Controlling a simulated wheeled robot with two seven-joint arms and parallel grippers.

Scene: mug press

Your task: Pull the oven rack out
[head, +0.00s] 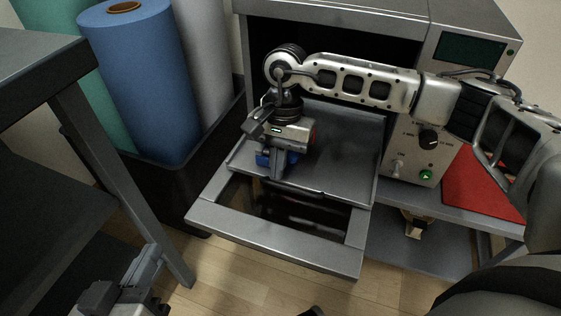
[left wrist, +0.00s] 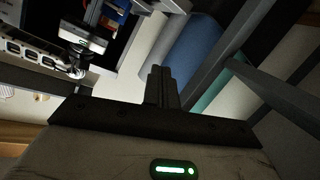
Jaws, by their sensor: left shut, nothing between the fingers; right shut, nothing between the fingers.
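The oven rack, a grey metal frame with a wide front bar (head: 275,242), sticks out of the front of the open oven (head: 345,20). A flat metal plate (head: 340,155) lies on its rear part, with an open gap between plate and front bar. My right gripper (head: 277,172) reaches across from the right and points down over the left part of the plate. It is shut; whether its tips touch the plate cannot be told. Something blue (head: 292,157) shows right beside its fingers, mostly hidden. My left gripper (head: 150,265) is shut and empty at the lower left, apart from the rack; its fingers also show in the left wrist view (left wrist: 161,85).
A dark table (head: 70,95) stands at the left, its leg between my left gripper and the rack. Blue, green and grey rolls (head: 145,85) stand in a dark bin behind. A control panel with a knob (head: 428,138) and a red cloth (head: 475,185) are at the right. Floor before the rack is clear.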

